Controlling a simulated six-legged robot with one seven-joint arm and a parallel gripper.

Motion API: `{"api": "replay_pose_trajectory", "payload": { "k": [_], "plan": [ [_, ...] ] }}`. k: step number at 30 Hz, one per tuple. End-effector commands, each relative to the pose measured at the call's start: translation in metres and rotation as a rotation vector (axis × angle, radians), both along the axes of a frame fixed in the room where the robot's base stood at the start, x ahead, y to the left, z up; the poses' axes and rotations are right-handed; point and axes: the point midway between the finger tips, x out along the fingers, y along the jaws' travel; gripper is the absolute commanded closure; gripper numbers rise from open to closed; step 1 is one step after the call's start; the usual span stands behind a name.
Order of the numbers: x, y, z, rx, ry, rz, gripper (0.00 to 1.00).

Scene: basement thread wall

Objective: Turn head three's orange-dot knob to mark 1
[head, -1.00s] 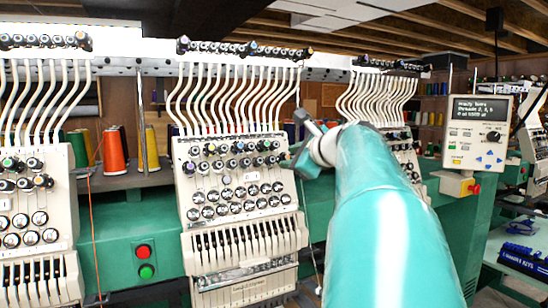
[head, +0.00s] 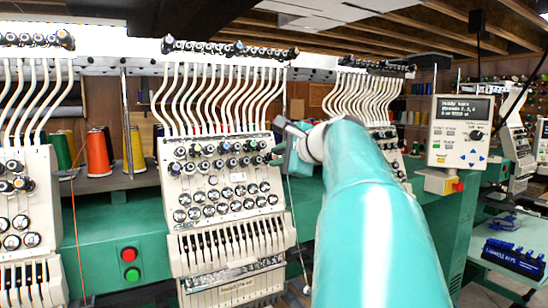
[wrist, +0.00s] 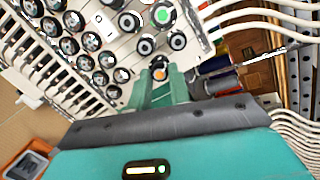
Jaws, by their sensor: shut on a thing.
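The middle machine head (head: 222,200) has a cream panel with rows of dark round knobs and, below them, rows of silver-black discs. My gripper (head: 272,158) is at the right edge of its upper knob rows. In the wrist view my gripper's green fingers (wrist: 165,92) are shut on a dark knob with an orange dot (wrist: 159,71). The fingers hide part of the knob's sides. A green-dot knob (wrist: 162,15) and other knobs sit close by on the panel. Mark numbers cannot be read.
White thread tubes (head: 220,95) rise above the panel and pass near my gripper in the wrist view. Another machine head (head: 22,215) stands at left, one more behind my arm. A control box (head: 460,132) with a screen is at right.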

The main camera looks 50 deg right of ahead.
Motion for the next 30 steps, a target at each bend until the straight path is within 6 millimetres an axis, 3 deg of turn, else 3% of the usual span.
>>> {"api": "replay_pose_trajectory", "payload": {
  "k": [30],
  "plan": [
    [0.0016,0.0012,0.0040,-0.861,0.272,0.350,1.00]
  ]
}}
